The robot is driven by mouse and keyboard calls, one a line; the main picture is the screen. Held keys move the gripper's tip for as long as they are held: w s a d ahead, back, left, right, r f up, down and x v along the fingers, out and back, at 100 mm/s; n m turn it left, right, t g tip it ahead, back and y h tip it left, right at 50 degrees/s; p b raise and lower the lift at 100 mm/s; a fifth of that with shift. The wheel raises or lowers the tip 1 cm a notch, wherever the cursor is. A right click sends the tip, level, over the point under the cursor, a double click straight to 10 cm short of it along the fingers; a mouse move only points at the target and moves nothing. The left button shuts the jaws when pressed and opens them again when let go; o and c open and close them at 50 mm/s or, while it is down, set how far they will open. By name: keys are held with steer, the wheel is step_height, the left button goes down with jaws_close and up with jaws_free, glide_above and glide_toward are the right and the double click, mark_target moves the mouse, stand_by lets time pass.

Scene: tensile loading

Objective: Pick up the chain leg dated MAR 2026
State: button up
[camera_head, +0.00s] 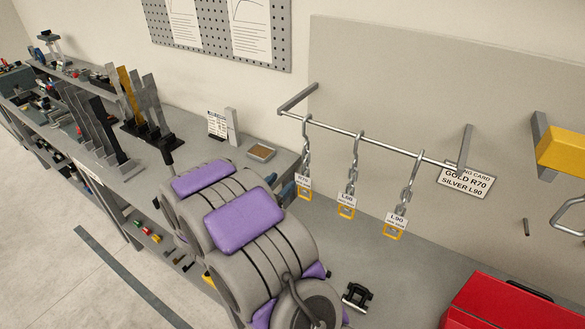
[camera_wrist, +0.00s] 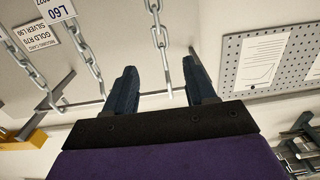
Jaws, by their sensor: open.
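Three chain legs hang from a rail in the head view. The left one (camera_head: 306,150) has a tag reading R70, the middle one (camera_head: 353,170) L60 and the right one (camera_head: 407,185) L90. Each has a yellow-orange link at its lower end. Their date print is too small to read. My gripper (camera_wrist: 162,72) is open, two dark fingers in the upside-down wrist view. The R70 chain (camera_wrist: 160,40) passes between the fingers in that picture; depth is unclear. The L60 chain (camera_wrist: 88,45) is left of them. In the head view, my arm hides most of my gripper (camera_head: 292,188).
The rail (camera_head: 375,141) stands out from the wall panel on brackets. A card (camera_head: 467,180) reading GOLD R70, SILVER L90 is at its right end. A red box (camera_head: 500,305) and a small black object (camera_head: 356,297) are on the bench. Racks and tools crowd the left bench.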

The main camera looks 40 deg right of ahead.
mark_target(304, 156)
steer(key=b+x, duration=0.1)
steer(key=x, duration=0.9)
steer(key=shift+d+r, duration=0.1)
steer(key=shift+d, duration=0.35)
steer(key=shift+w+d+r+b, duration=0.2)
steer(key=shift+w+d+b, duration=0.15)
steer(key=shift+w, duration=0.05)
steer(key=b+x, duration=0.1)
steer(key=x, duration=0.4)
steer(key=shift+d+r, duration=0.2)
steer(key=shift+a, duration=0.1)
steer(key=shift+a+r, duration=0.1)
steer(key=shift+c, duration=0.8)
jaws_close()
